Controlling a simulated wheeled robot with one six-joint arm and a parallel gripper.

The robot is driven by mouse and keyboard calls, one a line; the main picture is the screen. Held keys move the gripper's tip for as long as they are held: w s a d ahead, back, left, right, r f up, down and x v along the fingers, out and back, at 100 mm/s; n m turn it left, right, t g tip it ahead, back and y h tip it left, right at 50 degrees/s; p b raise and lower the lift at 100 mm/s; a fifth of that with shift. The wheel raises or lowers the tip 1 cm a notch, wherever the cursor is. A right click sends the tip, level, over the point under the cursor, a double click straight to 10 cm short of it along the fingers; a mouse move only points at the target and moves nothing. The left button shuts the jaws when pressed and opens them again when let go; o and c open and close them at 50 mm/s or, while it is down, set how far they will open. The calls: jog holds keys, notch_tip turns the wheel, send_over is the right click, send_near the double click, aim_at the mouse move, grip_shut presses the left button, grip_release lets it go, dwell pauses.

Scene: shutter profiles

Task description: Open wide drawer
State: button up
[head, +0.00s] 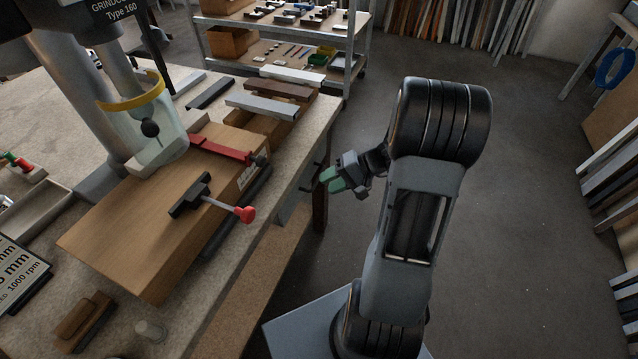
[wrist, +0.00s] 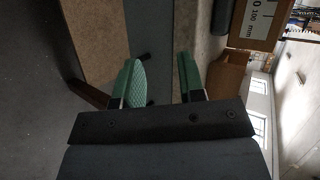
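The grey drawer front (head: 291,208) is in the workbench's side under the top, and it looks shut. In the wrist view it is the grey strip (wrist: 152,28) between two tan boards. A dark handle (head: 306,189) stands out from it. In the wrist view, dark ends of the handle (wrist: 143,57) show beside the left finger, which partly hides it. My gripper (head: 338,178), with green finger pads, is just outside the bench near the handle. In the wrist view my gripper (wrist: 160,82) is open, with a clear gap between its fingers. I cannot tell whether it touches the handle.
The workbench (head: 320,112) carries a wooden block (head: 150,232), a red-knobbed clamp (head: 243,213) and several profiles. A dark brown post (head: 320,205) is just below my gripper. A shelf cart (head: 340,62) stands behind. The floor (head: 530,200) to the right is clear.

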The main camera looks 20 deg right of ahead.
jog(key=w+d+f+m+t+b, duration=0.2)
jog(key=d+f+m+t, duration=0.2)
jog(key=d+f+t, duration=0.45)
jog(key=shift+g, duration=0.75)
jog(key=x, duration=0.4)
jog(key=d+p+x, duration=0.1)
jog(key=x, duration=0.3)
jog(key=w+x, duration=0.1)
jog(key=x, duration=0.3)
jog(key=shift+w+d+f, duration=0.1)
jog(key=shift+w+f, duration=0.05)
grip_shut()
jog(key=shift+d, duration=0.1)
